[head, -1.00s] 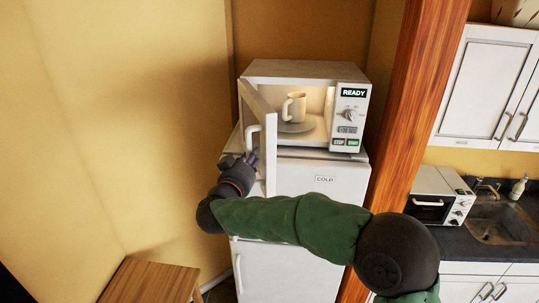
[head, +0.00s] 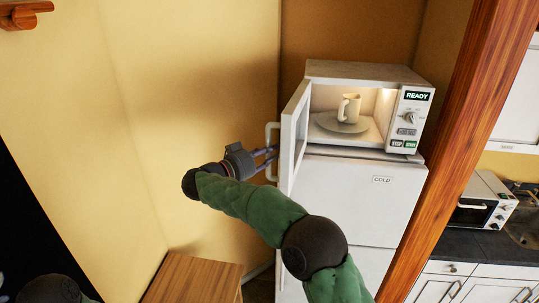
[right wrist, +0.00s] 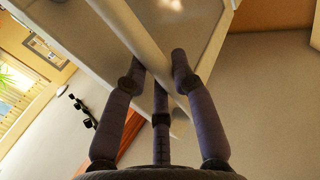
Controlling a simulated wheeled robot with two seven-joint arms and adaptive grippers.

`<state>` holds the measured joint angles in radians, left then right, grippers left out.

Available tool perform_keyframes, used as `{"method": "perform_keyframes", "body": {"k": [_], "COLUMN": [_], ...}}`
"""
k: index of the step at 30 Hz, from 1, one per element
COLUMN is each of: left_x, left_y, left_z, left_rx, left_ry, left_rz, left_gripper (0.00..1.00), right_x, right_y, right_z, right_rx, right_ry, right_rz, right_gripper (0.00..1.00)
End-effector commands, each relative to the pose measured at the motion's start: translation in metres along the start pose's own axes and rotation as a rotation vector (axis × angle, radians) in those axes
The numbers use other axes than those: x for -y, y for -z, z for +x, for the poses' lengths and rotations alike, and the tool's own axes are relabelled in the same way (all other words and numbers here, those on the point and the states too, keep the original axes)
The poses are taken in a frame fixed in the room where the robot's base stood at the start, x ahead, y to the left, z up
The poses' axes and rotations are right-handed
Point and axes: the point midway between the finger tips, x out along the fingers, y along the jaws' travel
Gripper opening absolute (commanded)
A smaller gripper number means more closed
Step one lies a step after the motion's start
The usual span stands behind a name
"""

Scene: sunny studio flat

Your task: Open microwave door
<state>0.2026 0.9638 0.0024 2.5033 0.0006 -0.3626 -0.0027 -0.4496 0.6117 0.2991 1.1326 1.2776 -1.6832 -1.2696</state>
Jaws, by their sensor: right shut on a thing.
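The white microwave (head: 365,72) stands on top of a white fridge. Its door (head: 296,130) is swung wide open to the left, and the lit inside shows. A cream mug (head: 348,108) stands on a plate (head: 341,124) inside. The door's handle (head: 269,133) is on the outer face of the door. My right gripper (head: 269,159) is shut on the handle from the left. In the right wrist view, the fingers (right wrist: 158,65) lie around the pale handle bar (right wrist: 133,38). My left gripper is out of view.
The fridge (head: 350,195) stands below the microwave. A wooden post (head: 455,140) rises close on its right. A small white oven (head: 478,205) stands on the dark counter further right. A wooden stool or table (head: 195,278) is low on the left. The yellow wall is behind my gripper.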

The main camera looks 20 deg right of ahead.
Motion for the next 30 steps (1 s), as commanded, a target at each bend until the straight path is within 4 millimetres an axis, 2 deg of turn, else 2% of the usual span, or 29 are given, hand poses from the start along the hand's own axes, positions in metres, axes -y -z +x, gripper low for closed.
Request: {"method": "perform_keyframes", "body": {"k": [14, 15, 17, 30], "left_x": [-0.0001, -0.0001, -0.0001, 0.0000], "left_y": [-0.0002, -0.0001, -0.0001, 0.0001], "left_z": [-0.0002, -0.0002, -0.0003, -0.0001], "left_rx": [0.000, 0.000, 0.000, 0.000], "left_ry": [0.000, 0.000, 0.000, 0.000], "left_rz": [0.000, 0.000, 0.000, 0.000], "left_gripper": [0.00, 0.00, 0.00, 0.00], "right_x": [0.0004, 0.0003, 0.0003, 0.0014], "right_y": [0.0039, 0.0040, 0.0039, 0.0015], "right_z": [0.0020, 0.0020, 0.0020, -0.0050], "right_rx": [-0.003, -0.003, -0.003, -0.002], "right_ry": [-0.010, -0.010, -0.010, -0.007], "right_rz": [0.005, 0.005, 0.006, 0.002], "right_gripper": [0.00, 0.34, 0.51, 0.51]}}
